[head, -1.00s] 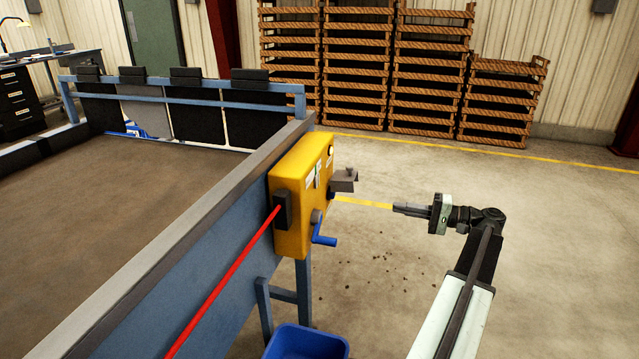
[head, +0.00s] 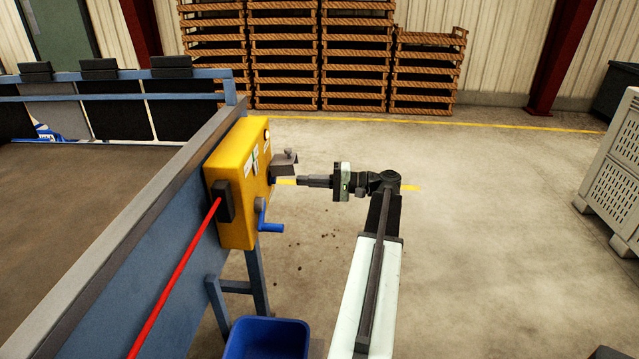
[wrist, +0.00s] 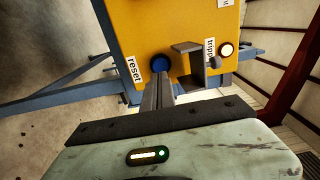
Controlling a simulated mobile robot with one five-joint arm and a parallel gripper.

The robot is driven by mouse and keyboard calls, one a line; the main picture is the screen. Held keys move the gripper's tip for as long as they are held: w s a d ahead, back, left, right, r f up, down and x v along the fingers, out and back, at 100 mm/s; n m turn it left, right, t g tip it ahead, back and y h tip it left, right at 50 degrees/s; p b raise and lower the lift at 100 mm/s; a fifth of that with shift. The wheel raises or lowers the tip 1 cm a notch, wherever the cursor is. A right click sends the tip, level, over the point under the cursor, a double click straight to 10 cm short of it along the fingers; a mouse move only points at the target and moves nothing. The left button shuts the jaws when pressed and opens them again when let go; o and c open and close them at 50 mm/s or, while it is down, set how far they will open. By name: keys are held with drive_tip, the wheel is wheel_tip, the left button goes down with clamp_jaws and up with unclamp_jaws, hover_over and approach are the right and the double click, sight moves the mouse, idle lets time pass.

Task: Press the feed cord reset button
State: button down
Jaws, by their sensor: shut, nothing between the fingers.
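The yellow control box (head: 237,205) is mounted on the side of the blue grader frame. In the wrist view its face (wrist: 135,25) carries a round blue button (wrist: 161,63) beside a "reset" label (wrist: 134,70). My gripper (head: 301,181) is shut and empty, pointing left at the box with a small gap to its face in the head view. In the wrist view the fingertips (wrist: 158,80) lie just below the blue button and overlap its lower edge in the picture.
A grey bracket (wrist: 186,47) sticks out right of the button, near a lit lamp (wrist: 226,49) and its "tripped" label. A blue bin (head: 265,338) stands below.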

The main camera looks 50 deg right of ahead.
sight(276, 179)
drive_tip(key=x, duration=0.5)
drive_tip(key=shift+w+a, duration=0.15)
drive_tip(key=shift+w, duration=0.15)
drive_tip(key=shift+w+a, duration=0.2)
drive_tip(key=shift+w, duration=0.1)
drive_tip(key=shift+w+a+r, duration=0.1)
drive_tip(key=shift+w+a, duration=0.25)
drive_tip(key=shift+w, duration=0.15)
drive_tip(key=shift+s+d, duration=0.1)
